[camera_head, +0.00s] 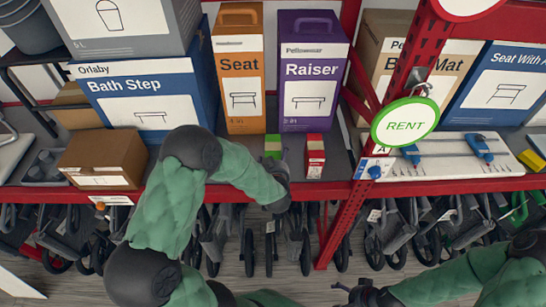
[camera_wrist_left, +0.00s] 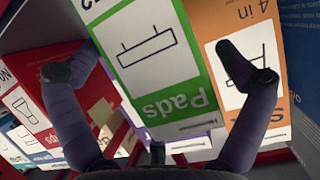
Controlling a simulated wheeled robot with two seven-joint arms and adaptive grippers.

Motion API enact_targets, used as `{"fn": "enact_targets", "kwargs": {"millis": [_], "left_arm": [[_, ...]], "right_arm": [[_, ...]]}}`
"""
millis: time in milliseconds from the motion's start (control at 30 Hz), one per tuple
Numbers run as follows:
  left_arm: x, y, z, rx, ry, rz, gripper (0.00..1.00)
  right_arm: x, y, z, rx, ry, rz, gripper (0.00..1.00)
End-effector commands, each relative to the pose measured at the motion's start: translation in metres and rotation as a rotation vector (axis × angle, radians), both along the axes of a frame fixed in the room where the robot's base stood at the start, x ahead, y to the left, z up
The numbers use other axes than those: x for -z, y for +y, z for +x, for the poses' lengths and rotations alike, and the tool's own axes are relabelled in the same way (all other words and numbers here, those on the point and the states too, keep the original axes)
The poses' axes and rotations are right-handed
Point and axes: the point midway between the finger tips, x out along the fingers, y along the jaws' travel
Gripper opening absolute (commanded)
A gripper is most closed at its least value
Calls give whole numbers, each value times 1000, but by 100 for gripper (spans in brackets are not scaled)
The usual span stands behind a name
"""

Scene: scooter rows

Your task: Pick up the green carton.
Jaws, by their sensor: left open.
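The green carton (camera_head: 272,146) is small and stands on the shelf in front of the tall orange Seat box, its lower part hidden by my left arm. My left gripper (camera_head: 278,185) is at the shelf's front edge, just before the carton. In the left wrist view the open fingers of my left gripper (camera_wrist_left: 162,76) are spread to either side of the carton, with nothing held. My right gripper (camera_head: 362,293) shows partly at the bottom; its jaws are unclear.
A small red carton (camera_head: 315,156) stands close right of the green one. The orange Seat box (camera_head: 238,75) and purple Raiser box (camera_head: 310,75) stand behind. A brown box (camera_head: 103,160) is further left. A red post (camera_head: 345,225) with a RENT sign (camera_head: 405,125) rises right.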

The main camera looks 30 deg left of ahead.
Motion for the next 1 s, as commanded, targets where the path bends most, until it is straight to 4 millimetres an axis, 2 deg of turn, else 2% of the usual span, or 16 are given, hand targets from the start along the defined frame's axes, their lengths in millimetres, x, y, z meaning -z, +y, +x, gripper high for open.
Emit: {"fn": "enact_targets", "kwargs": {"millis": [100, 333, 367, 567, 600, 867, 1000], "left_arm": [[4, 4, 6, 0, 1, 0, 100], [4, 4, 7, 1, 0, 0, 100], [4, 4, 7, 1, 0, 0, 94], [4, 4, 7, 1, 0, 0, 38], [4, 4, 7, 1, 1, -1, 35], [2, 4, 7, 0, -1, 0, 35], [-8, 4, 8, 0, -3, 1, 35]], "right_arm": [[0, 0, 0, 0, 0, 0, 100], [0, 0, 0, 0, 0, 0, 100], [0, 0, 0, 0, 0, 0, 100], [0, 0, 0, 0, 0, 0, 100], [0, 0, 0, 0, 0, 0, 100], [0, 0, 0, 0, 0, 0, 100], [-1, 0, 0, 0, 0, 0, 100]]}}
